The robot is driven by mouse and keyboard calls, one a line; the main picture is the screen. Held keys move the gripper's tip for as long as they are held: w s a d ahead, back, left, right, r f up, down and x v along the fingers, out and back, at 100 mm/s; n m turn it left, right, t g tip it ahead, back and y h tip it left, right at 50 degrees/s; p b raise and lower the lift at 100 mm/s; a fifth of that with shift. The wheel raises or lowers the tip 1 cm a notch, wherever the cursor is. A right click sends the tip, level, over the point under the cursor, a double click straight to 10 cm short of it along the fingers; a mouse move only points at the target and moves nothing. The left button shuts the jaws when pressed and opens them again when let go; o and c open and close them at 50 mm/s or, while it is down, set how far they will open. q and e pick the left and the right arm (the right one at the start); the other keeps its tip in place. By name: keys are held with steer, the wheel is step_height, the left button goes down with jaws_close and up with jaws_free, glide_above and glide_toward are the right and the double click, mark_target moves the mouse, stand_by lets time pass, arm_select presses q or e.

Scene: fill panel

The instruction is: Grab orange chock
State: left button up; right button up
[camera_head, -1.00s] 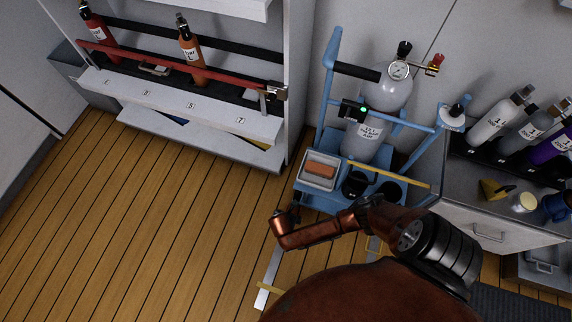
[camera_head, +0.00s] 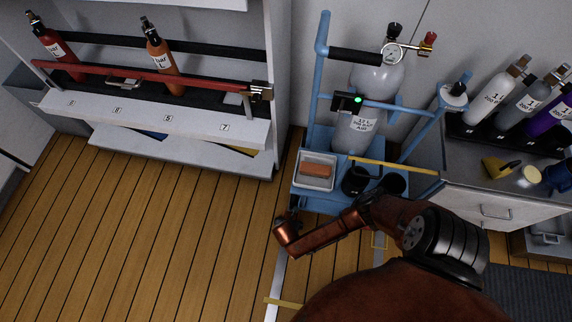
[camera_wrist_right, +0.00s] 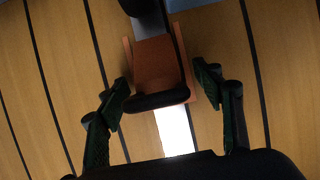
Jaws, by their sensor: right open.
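The orange chock (camera_wrist_right: 155,60) lies on the wooden floor in the right wrist view, with a dark rounded bar or handle across its near end. It sits against a dark wheel-like part at the top of that view. My right gripper (camera_wrist_right: 165,78) is open, one finger on each side of the chock, with a visible gap at both fingers. In the head view my right arm reaches down beside the blue cart (camera_head: 322,100); its gripper and the floor chock are hidden there. My left gripper is not in view.
A tray (camera_head: 300,184) on the cart holds an orange block (camera_head: 317,170). A grey gas cylinder (camera_head: 374,85) stands on the cart. A shelf (camera_head: 170,125) with bottles is at left, and a drawer cabinet (camera_head: 488,212) at right. Open floor lies left of the cart.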

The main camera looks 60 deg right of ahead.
steer(key=shift+f, duration=0.1)
steer(key=shift+c, duration=0.3)
steer(key=c, duration=1.4)
steer(key=shift+c, duration=0.5)
